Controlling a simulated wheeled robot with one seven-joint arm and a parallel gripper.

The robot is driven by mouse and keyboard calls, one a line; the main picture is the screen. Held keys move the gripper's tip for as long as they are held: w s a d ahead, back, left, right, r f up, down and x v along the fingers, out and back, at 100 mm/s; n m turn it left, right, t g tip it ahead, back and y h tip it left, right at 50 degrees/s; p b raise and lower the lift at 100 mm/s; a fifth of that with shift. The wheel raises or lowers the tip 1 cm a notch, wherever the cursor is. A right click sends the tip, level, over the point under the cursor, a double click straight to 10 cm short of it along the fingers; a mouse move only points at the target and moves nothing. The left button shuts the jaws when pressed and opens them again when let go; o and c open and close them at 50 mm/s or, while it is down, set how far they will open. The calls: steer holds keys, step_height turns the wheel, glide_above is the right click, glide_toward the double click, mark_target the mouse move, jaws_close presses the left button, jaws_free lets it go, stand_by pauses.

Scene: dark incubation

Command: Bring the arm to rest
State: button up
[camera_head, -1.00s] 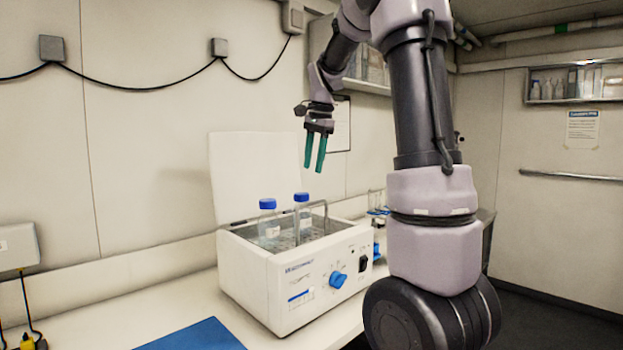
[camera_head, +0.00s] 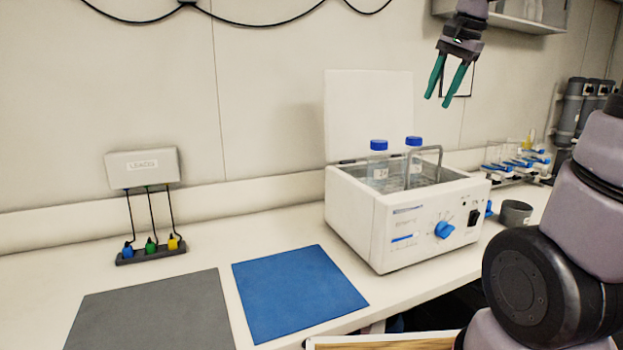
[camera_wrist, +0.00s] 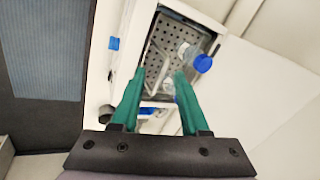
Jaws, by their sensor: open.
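My gripper (camera_head: 448,82) is in the air above and behind the right part of the white water bath (camera_head: 352,221). Its two green fingers are apart, with nothing between them. It also shows in the wrist view (camera_wrist: 152,90), pointing down toward the bath. The bath's lid (camera_head: 368,112) stands raised at the back. Two clear bottles with blue caps stand in the bath, a left bottle (camera_head: 377,168) and a right bottle (camera_head: 413,168). In the wrist view one blue cap (camera_wrist: 203,63) shows beside the right finger, and the other bottle is partly hidden by that finger.
A blue mat (camera_head: 298,292) and a grey mat (camera_head: 150,312) lie bare on the bench. A leads box (camera_head: 142,166) hangs on the wall at left. A grey cup (camera_head: 515,212) and a rack of small glassware (camera_head: 518,165) are right of the bath. A shelf (camera_head: 510,24) is above.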

steer(key=s+a+f+n+t, duration=0.1)
steer(key=s+a+f+n, duration=0.1)
steer(key=s, duration=0.5)
steer(key=s+a+f+n+t, duration=0.2)
steer(key=s+a+n, duration=0.1)
steer(key=s, duration=0.5)
steer(key=shift+s+a+n, duration=0.2)
steer(key=shift+s+n, duration=0.1)
steer(key=shift+n, duration=0.3)
steer(key=shift+f, duration=0.1)
